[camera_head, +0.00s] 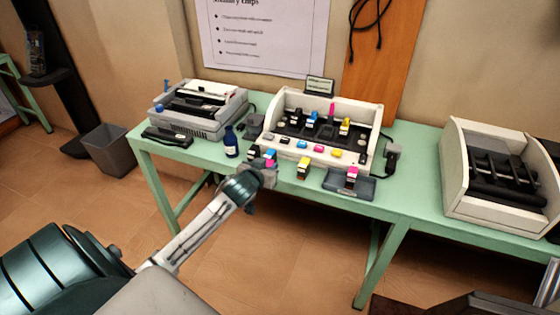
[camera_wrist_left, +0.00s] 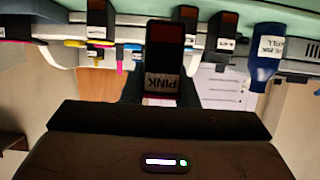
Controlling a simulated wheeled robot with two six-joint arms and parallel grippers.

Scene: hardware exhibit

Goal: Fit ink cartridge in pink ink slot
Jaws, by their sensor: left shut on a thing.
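In the head view my left gripper (camera_head: 262,178) is at the front edge of the green table, before the white open printer (camera_head: 290,101). It is shut on a dark ink cartridge (camera_wrist_left: 164,55), which the left wrist view shows with a label reading PINK. The printer holds several coloured pieces, including blue (camera_head: 312,117), pink (camera_head: 331,108) and yellow (camera_head: 345,126) ones; a row of coloured marks runs along its front. My right gripper is not in view.
Loose cartridges stand in front of the printer, including a yellow one (camera_head: 303,168). Another, pink-topped (camera_head: 352,172), stands on a dark tray (camera_head: 338,182). A blue bottle (camera_head: 231,142) is at the left, beside a grey machine (camera_head: 205,112). Another white machine (camera_head: 500,185) stands at the right.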

